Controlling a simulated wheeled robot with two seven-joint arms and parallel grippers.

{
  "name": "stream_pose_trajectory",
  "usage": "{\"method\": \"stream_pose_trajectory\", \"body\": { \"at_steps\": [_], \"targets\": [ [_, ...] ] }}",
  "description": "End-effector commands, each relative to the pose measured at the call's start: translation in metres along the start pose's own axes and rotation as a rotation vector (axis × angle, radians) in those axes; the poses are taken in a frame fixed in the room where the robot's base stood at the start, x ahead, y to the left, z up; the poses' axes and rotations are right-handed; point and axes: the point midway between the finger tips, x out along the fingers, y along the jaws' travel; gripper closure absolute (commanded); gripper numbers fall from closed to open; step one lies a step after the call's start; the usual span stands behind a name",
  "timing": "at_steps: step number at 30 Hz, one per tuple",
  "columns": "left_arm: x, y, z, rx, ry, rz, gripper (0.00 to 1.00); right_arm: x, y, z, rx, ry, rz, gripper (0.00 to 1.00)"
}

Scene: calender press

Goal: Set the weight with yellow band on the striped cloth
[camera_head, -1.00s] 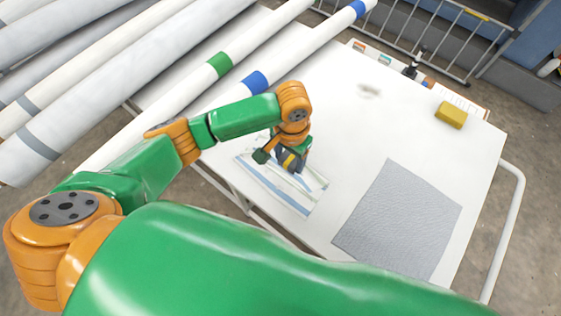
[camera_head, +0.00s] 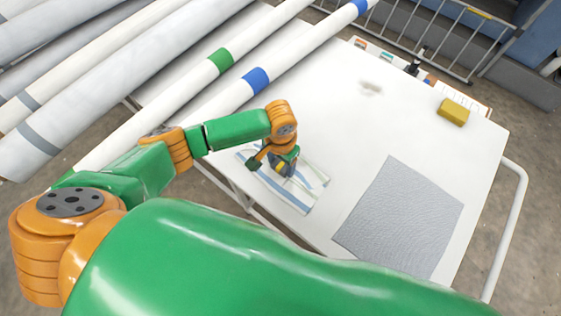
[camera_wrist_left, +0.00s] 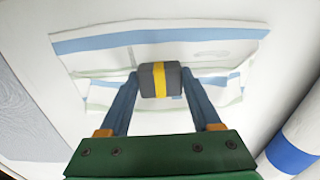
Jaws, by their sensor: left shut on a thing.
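The weight with the yellow band is a dark grey block. In the left wrist view the weight (camera_wrist_left: 147,80) sits between the fingertips of my left gripper (camera_wrist_left: 160,84), which is shut on it. The striped cloth (camera_wrist_left: 100,41), white with blue stripes, lies beneath the weight in that view. In the head view my left gripper (camera_head: 270,162) is over the striped cloth (camera_head: 298,196), and the weight (camera_head: 282,164) shows partly behind the fingers. I cannot tell whether the weight touches the cloth. My right gripper is not in view.
A grey textured mat (camera_head: 400,220) lies on the white table (camera_head: 330,120), right of the cloth. A yellow sponge-like block (camera_head: 453,112) is near the far right edge. A dark bottle (camera_head: 413,68) stands at the back. Long white rolls (camera_head: 140,75) lie along the left.

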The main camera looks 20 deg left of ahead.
Motion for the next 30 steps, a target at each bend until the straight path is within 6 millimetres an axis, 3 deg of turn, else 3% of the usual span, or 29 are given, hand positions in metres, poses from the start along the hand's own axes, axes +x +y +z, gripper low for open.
{"method": "stream_pose_trajectory", "body": {
  "at_steps": [4,5,8,17,20,27,30],
  "targets": [
    [0.006,0.001,0.003,0.002,-0.01,0.001,1.0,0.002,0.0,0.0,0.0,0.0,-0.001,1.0],
    [0.006,0.001,0.004,0.002,-0.011,0.001,0.3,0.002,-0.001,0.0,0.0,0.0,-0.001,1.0],
    [0.006,0.001,0.004,0.001,-0.011,0.0,0.06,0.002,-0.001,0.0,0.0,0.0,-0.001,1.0],
    [0.003,0.001,0.004,0.002,-0.011,0.001,0.06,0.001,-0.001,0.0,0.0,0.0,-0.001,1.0],
    [-0.017,0.001,0.002,0.003,-0.007,0.002,0.06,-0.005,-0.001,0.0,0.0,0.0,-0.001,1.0],
    [-0.089,0.001,0.001,0.003,-0.004,0.002,0.06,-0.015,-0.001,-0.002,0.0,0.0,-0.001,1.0],
    [-0.11,0.001,0.001,0.002,-0.006,0.001,0.06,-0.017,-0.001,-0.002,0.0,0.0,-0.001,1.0]
  ]
}}
